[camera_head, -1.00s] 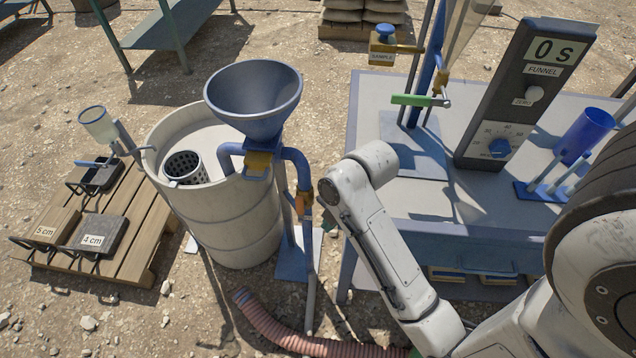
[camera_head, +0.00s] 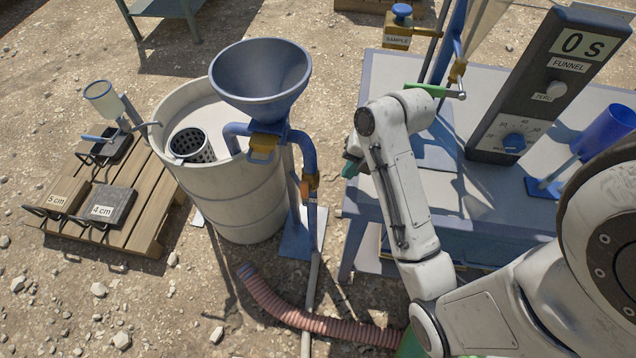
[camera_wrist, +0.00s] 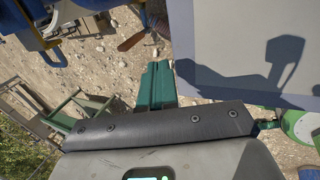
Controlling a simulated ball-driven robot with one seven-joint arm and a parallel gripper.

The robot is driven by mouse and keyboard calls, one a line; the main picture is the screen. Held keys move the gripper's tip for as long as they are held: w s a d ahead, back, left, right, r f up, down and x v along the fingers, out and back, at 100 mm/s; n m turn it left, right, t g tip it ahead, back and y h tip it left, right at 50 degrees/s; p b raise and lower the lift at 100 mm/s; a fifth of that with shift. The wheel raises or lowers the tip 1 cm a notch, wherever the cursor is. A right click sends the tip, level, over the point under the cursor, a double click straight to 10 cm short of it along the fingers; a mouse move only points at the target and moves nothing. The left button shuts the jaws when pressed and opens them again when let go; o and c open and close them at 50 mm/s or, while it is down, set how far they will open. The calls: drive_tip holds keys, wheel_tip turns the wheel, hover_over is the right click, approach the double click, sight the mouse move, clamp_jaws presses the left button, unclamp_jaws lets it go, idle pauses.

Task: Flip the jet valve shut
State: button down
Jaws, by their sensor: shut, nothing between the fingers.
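The mixing funnel (camera_head: 260,80) stands on blue pipework beside the white drum. An orange lever (camera_head: 309,187) sits on the right-hand vertical blue pipe (camera_head: 313,215); I take it for the jet valve, as its label is too small to read. My gripper (camera_head: 349,169) shows as green fingertips to the right of that pipe, apart from it, partly hidden behind my arm. In the wrist view the green fingers (camera_wrist: 157,84) are shut and empty. A brown-orange handle (camera_wrist: 131,42) lies ahead and to their left there, perhaps the same lever.
The white drum (camera_head: 247,205) is left of the pipework. The blue-grey table (camera_head: 470,225) with the timer panel (camera_head: 545,85) is to the right. A pink ribbed hose (camera_head: 300,320) lies on the ground. A pallet (camera_head: 130,225) with weights is at left. Open ground lies between the pipe and table.

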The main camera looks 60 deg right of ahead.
drive_tip(key=shift+f, duration=0.15)
approach(305, 194)
drive_tip(key=s+d+f, duration=0.2)
drive_tip(key=s+f, duration=0.1)
drive_tip(key=f, duration=0.2)
drive_tip(key=shift+w+a, duration=0.3)
drive_tip(key=shift+w, duration=0.35)
drive_tip(key=shift+w+a, duration=0.25)
drive_tip(key=shift+w, duration=0.35)
drive_tip(key=shift+w+a, duration=0.3)
drive_tip(key=shift+w, duration=0.35)
drive_tip(key=shift+r+p, duration=0.1)
drive_tip(key=shift+p, duration=0.2)
drive_tip(key=shift+w+a+r+g+p, duration=0.1)
drive_tip(key=shift+w+r+g+p, duration=0.05)
drive_tip(key=shift+w+g+p, duration=0.2)
